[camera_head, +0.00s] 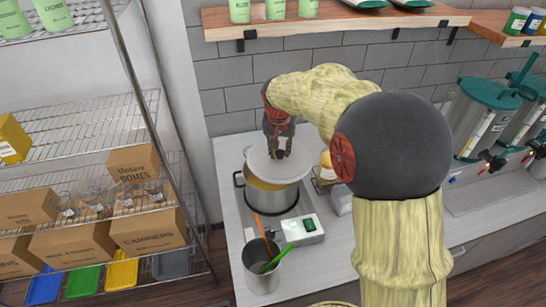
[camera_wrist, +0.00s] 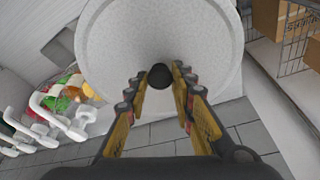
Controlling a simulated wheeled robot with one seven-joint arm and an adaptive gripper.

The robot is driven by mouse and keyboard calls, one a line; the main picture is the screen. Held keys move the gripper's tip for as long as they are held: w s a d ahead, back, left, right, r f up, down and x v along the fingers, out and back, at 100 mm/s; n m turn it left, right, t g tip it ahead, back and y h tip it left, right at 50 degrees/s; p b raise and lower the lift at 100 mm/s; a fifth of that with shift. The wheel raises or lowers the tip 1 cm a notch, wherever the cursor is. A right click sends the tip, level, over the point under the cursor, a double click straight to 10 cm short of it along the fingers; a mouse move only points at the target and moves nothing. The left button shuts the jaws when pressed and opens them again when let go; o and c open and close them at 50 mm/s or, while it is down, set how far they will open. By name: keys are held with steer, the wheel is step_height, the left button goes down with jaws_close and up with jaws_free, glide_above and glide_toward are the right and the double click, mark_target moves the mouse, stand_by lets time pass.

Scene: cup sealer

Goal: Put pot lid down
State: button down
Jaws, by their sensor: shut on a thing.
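The pot lid (camera_head: 262,165) is a light grey disc with a small dark knob (camera_wrist: 160,76). My gripper (camera_head: 278,152) is shut on the knob from above. In the wrist view my gripper (camera_wrist: 161,88) has a finger on each side of the knob, and the lid (camera_wrist: 115,40) fills the upper middle. The steel pot (camera_head: 272,198) stands on the counter beneath the lid, with yellowish contents showing under the lid's front edge. The lid is over the pot; I cannot tell if it touches the rim all round.
The pot stands on a burner unit with a green switch (camera_head: 309,225). A steel container (camera_head: 262,272) with orange and green utensils stands in front. A wooden shelf (camera_head: 330,20) hangs above. Dispensers (camera_head: 485,115) stand at right. A wire rack with boxes (camera_head: 150,232) is at left.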

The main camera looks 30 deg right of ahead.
step_height(320, 180, up, 4)
steer(key=b, duration=0.1)
glide_above(296, 174)
steer(key=shift+w+d+f, duration=0.1)
steer(key=shift+f, duration=0.1)
